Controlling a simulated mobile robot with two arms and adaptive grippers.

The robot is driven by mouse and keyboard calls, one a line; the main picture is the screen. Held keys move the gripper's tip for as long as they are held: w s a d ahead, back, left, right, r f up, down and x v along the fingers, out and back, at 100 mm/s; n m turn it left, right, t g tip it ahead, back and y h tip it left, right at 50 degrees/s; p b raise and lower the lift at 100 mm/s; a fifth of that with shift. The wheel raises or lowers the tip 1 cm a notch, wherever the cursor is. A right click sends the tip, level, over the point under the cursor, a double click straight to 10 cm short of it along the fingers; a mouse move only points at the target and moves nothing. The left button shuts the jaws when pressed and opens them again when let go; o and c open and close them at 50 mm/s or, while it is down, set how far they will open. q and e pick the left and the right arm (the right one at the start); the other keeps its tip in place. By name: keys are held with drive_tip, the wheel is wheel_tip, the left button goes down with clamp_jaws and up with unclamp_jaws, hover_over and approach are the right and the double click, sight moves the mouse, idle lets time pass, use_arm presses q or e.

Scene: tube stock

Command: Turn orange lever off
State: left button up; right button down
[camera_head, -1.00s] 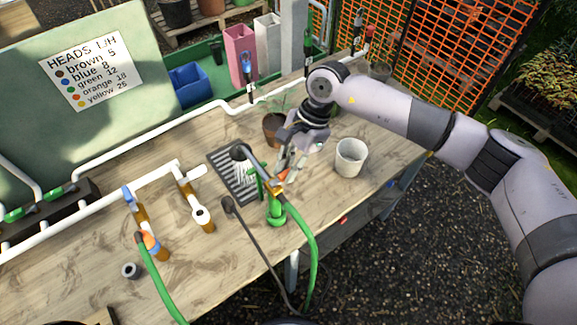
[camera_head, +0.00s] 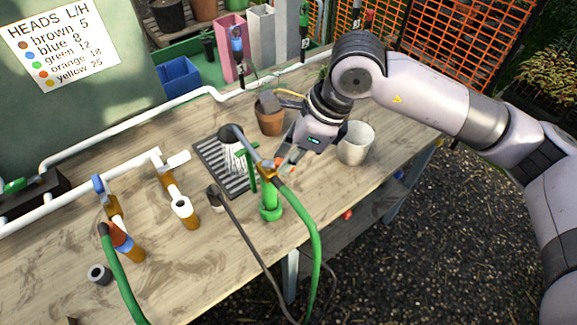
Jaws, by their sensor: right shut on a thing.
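A watering head (camera_head: 231,134) on a green stand (camera_head: 270,202) points down over a slatted drain grate (camera_head: 212,174), with white streaks of water under it. A green hose (camera_head: 316,240) joins it at a brass fitting (camera_head: 267,173). A small orange lever (camera_head: 291,165) shows beside this fitting, mostly covered by my gripper. My right gripper (camera_head: 283,163) reaches in from the upper right and is shut at the lever; its fingertips are small and partly hidden. My left gripper is out of view.
A white pot (camera_head: 356,143) stands close right of my right gripper, and a terracotta pot (camera_head: 270,122) behind it. A dark hose (camera_head: 240,228) crosses the bench front.

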drive_tip(key=m+b, duration=0.2)
drive_tip(key=b, duration=0.1)
drive_tip(key=s+a+m+t+b, duration=0.1)
drive_tip(key=m+b, duration=0.1)
drive_tip(key=b, duration=0.1)
drive_tip(key=s+m+t+h+b, duration=0.1)
drive_tip(key=m+b, duration=0.1)
drive_tip(key=b, duration=0.2)
drive_tip(key=shift+s+a+f+m, duration=0.15)
drive_tip(key=shift+f+m, duration=0.1)
drive_tip(key=shift+m, duration=0.15)
drive_tip(key=shift+s+a+r+m+t+h+b, duration=0.15)
drive_tip(key=shift+m+t+h+b, duration=0.1)
drive_tip(key=shift+m+b, duration=0.35)
drive_tip(key=shift+s+a+r+m+t+h+b, duration=0.1)
drive_tip(key=shift+m+t+h+b, duration=0.25)
drive_tip(key=shift+b, duration=0.3)
drive_tip(key=c, duration=1.6)
unclamp_jaws()
drive_tip(key=shift+o, duration=0.2)
drive_tip(key=v, duration=1.2)
drive_tip(key=shift+w+d, duration=0.2)
